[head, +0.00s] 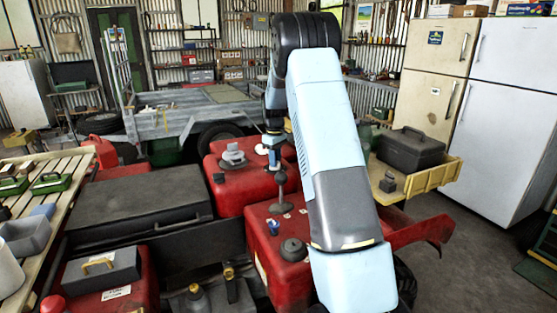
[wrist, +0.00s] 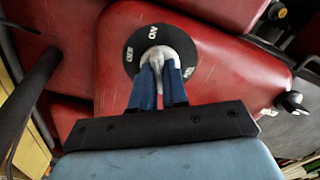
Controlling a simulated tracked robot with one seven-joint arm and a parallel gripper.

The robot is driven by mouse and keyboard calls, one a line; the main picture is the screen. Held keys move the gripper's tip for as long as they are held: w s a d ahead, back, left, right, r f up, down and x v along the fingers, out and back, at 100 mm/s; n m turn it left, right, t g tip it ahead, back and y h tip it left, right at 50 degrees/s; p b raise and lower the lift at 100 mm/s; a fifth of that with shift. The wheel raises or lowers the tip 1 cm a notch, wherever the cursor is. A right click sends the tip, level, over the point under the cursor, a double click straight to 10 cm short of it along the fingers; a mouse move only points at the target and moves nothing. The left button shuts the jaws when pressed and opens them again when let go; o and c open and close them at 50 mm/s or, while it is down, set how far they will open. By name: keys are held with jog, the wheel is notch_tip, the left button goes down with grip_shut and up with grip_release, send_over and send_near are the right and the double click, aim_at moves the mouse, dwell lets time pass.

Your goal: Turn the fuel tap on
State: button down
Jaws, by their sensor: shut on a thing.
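The fuel tap shows in the wrist view as a black round plate (wrist: 136,72) on a red tank, with a pale grey handle (wrist: 160,56) at its middle. White lettering on the plate reads ON at the top, and a second mark at its left is hard to read. My gripper (wrist: 163,72) has its two blue fingers closed on the handle, one on each side. In the head view my gripper (head: 274,157) hangs low over the red tanks, and I cannot clearly make out the tap there.
A dark upright lever (wrist: 32,105) stands left of my gripper in the wrist view. A black knob (wrist: 292,103) lies to the right. In the head view, a black case (head: 411,149) sits on a yellow rack, and a flat black box (head: 135,205) lies at left.

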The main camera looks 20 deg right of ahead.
jog(key=c, duration=1.1)
grip_release()
jog(key=shift+w+a, duration=0.1)
jog(key=shift+c, duration=0.2)
notch_tip(320, 180, up, 14)
jog(key=shift+f, duration=0.15)
